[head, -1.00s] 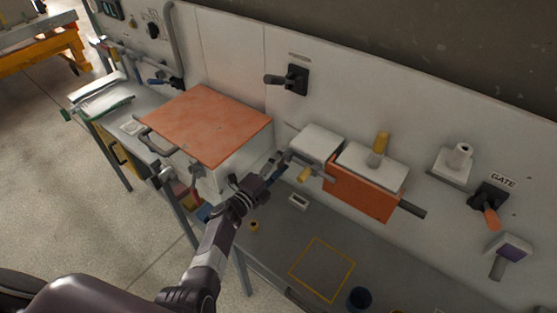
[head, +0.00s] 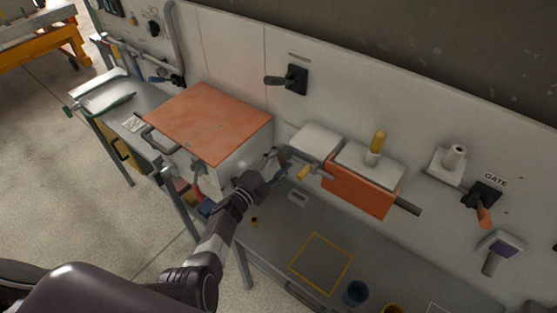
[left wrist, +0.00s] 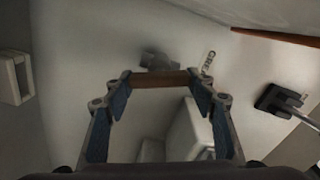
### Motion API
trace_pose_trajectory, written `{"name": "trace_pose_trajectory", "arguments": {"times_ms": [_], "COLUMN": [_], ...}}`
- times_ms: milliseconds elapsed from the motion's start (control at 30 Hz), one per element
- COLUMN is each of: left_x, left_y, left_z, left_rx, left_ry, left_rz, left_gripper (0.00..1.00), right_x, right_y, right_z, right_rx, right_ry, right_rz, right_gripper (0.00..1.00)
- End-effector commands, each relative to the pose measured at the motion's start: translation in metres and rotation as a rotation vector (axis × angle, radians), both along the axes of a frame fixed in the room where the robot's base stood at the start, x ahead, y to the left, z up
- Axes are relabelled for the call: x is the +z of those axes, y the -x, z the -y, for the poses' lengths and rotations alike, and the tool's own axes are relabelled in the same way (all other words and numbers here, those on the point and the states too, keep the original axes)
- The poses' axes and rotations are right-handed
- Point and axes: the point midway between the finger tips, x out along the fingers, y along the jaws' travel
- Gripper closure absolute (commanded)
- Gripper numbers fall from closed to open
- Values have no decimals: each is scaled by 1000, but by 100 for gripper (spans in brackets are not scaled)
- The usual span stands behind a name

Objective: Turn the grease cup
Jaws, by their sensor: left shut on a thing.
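My left gripper (head: 280,165) reaches to the wall beside the orange-topped cabinet. In the left wrist view its two blue-padded fingers (left wrist: 160,79) stand apart with a brown, bar-like piece spanning their tips. This piece, which I take as the grease cup (left wrist: 160,77), sits in front of a grey fitting on the pale wall. In the head view the cup is small and mostly hidden by the gripper. My right gripper is in neither view.
The orange-topped cabinet (head: 216,122) is close on the left of my left arm. A black lever (head: 290,79) is above.

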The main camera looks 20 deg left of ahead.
Motion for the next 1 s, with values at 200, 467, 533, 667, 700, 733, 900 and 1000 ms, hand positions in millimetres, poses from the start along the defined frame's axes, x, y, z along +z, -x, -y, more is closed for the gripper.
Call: {"name": "trace_pose_trajectory", "arguments": {"times_ms": [200,467,533,667,700,733,900,1000], "left_x": [-1,-1,-1,0,0,0,1,1], "left_y": [1,1,1,1,1,1,0,1], "left_z": [1,1,1,0,0,0,0,-1], "left_rx": [-2,-1,-1,-1,-1,-1,0,0], "left_ry": [229,278,277,277,277,276,276,275], "left_rz": [-90,-106,-106,-105,-105,-104,-102,-102], "left_gripper": [73,73,48,33,30,30,30,30], "right_x": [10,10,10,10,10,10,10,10], "right_y": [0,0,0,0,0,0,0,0], "right_z": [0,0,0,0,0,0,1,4], "right_rx": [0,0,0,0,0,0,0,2], "right_ry": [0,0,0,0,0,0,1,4], "right_rz": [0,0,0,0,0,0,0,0], "right_gripper": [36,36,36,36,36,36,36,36]}}
